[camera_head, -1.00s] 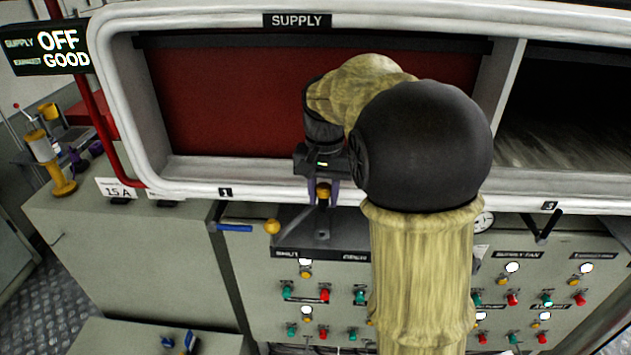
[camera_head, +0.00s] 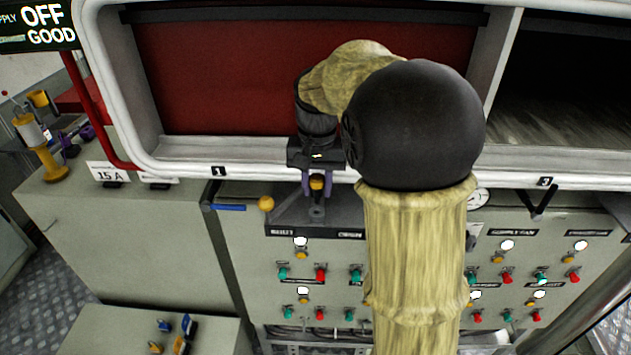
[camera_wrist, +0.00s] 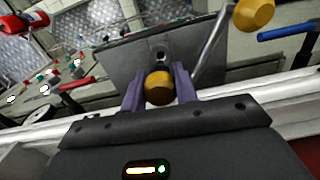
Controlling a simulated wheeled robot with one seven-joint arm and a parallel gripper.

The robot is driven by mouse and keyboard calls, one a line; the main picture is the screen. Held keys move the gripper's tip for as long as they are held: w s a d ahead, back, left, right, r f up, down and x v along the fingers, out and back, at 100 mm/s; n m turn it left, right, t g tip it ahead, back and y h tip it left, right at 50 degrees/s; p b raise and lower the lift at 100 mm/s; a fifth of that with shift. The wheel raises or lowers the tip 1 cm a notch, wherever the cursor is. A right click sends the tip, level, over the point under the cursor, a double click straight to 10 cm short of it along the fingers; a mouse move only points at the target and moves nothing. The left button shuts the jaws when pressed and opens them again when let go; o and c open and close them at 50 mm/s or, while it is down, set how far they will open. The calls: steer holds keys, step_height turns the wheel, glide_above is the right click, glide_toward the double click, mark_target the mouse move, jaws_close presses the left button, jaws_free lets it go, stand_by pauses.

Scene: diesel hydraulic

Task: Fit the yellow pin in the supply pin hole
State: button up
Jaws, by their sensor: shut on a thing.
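The grey bracket plate (camera_head: 290,215) lies below the pin. A round hole fitting (camera_head: 316,211) on it shows just under the pin, and it also shows beyond the pin in the wrist view (camera_wrist: 160,56). I cannot tell whether the pin touches it.
A lever with a yellow knob (camera_head: 266,204) stands left of the bracket, with a blue handle (camera_head: 228,208) beside it. A control panel with several buttons (camera_head: 320,275) is below. The white window frame (camera_head: 250,178) runs close behind my gripper.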

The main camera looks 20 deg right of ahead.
steer(key=shift+w+f+b, duration=0.1)
steer(key=shift+f+b, duration=0.25)
steer(key=shift+f, duration=0.55)
steer(key=shift+p, duration=0.35)
stand_by(0.5)
stand_by(0.8)
steer(key=shift+f+b, duration=0.7)
steer(key=shift+f, duration=0.75)
stand_by(0.4)
